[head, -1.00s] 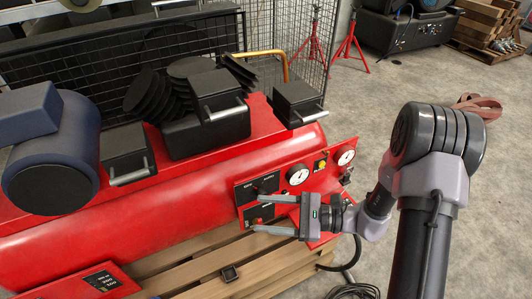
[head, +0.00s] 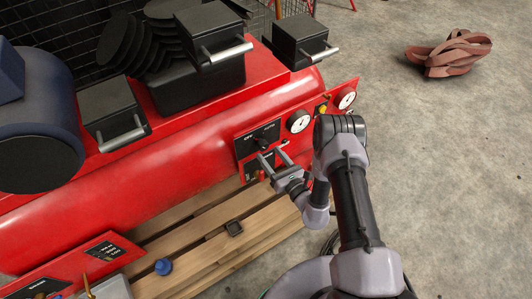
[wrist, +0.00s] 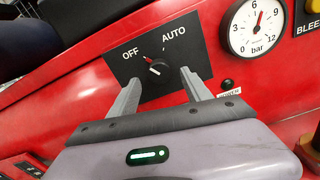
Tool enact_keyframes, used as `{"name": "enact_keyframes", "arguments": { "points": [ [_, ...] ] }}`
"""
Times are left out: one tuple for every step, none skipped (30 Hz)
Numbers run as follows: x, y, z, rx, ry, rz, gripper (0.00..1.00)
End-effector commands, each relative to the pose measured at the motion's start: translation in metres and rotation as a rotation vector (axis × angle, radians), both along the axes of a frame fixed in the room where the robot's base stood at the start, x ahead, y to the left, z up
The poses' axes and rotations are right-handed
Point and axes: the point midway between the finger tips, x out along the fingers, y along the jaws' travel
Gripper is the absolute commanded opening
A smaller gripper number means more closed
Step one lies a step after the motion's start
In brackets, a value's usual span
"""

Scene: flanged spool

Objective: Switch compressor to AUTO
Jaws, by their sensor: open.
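The compressor's black switch plate (head: 244,148) is on the red panel at the front of the red tank. In the wrist view the plate (wrist: 118,65) reads OFF at left and AUTO at upper right. Its round black knob (wrist: 158,70) sits below the labels; a small red mark shows at its upper left, on the OFF side. My gripper (head: 273,152) is open in front of the plate. In the wrist view my gripper's fingers (wrist: 160,77) appear on either side of the knob; I cannot tell whether they touch it.
A pressure gauge (wrist: 257,27) is right of the plate, with a second gauge (head: 347,98) farther right. The red tank (head: 150,155) lies above a wooden pallet (head: 200,250). A blue cap (head: 163,267) is on the pallet. Open concrete floor lies to the right.

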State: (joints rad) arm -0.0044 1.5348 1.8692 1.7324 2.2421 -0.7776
Motion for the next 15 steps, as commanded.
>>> {"name": "enact_keyframes", "arguments": {
  "points": [
    [0.008,0.007,-0.002,0.0,-0.004,0.003,0.57],
    [0.012,0.009,-0.002,0.0,-0.004,0.001,0.57],
    [0.017,0.012,-0.002,-0.001,-0.002,0.002,0.57],
    [0.02,0.014,-0.001,0.0,-0.002,0.003,0.57],
    [0.022,0.016,-0.001,0.0,-0.002,0.002,0.57],
    [0.025,0.017,0.0,0.0,-0.002,0.001,0.57],
    [0.027,0.018,0.0,0.001,-0.001,0.001,0.57],
    [0.028,0.019,0.0,0.001,-0.001,0.0,0.57],
    [0.029,0.019,0.0,0.0,0.0,0.0,0.57],
    [0.029,0.019,0.0,0.001,0.001,0.0,0.57],
    [0.029,0.02,0.001,0.001,0.001,-0.001,0.57],
    [0.029,0.02,0.001,0.001,0.001,-0.001,0.57],
    [0.029,0.02,0.001,0.001,0.001,-0.001,0.57],
    [0.029,0.02,0.001,0.001,0.001,-0.001,0.57],
    [0.029,0.02,0.001,0.001,0.001,-0.001,0.57]
  ]
}}
